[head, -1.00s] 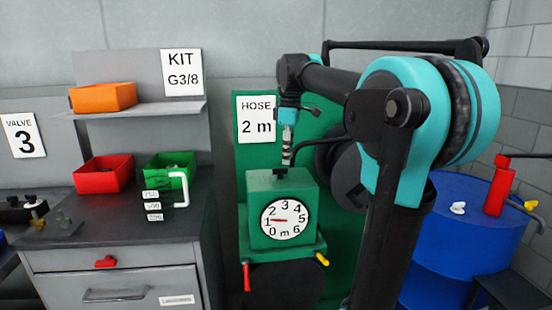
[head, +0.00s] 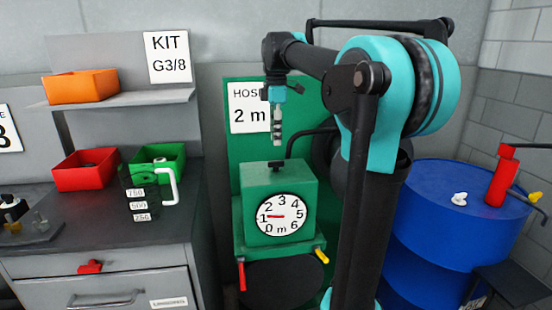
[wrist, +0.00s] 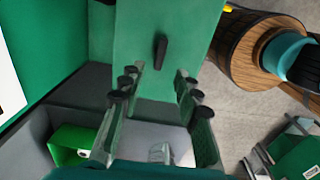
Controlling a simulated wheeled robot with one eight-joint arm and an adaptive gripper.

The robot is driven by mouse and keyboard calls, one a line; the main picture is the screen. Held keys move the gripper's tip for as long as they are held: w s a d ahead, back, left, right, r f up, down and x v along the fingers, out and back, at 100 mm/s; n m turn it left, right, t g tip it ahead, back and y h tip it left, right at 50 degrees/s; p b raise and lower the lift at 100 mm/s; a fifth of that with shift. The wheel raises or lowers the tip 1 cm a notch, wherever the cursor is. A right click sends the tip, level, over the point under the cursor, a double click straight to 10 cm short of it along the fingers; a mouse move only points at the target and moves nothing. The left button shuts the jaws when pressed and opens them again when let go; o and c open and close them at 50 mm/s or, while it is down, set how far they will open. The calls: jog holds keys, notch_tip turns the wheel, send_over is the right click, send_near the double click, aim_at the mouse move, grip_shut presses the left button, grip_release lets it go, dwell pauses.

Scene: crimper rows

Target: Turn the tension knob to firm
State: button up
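A green metal box (head: 250,190) has a white dial (head: 283,215) numbered 0 to 6 m, its red needle near 1. A small black knob (head: 275,163) stands on top of the box. The wrist view shows it as a narrow black bar (wrist: 160,53), lying nearly along the picture's vertical. I can read no soft or firm marks near it. My gripper (head: 277,143) points down above the box top, close over the knob but apparently apart from it. In the wrist view my gripper (wrist: 157,90) is open and empty, its fingers spread either side below the knob.
A red lever (head: 241,275) and a yellow lever (head: 321,256) stick out at the box's base. Left is a workbench (head: 100,230) with a measuring jug (head: 139,190), a red bin (head: 86,172) and a green bin (head: 165,155). A blue drum (head: 425,205) stands right.

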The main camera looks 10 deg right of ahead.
aim_at(276, 164)
notch_tip(276, 164, down, 8)
jog(key=shift+f, duration=0.1)
dwell(0.4)
grip_shut()
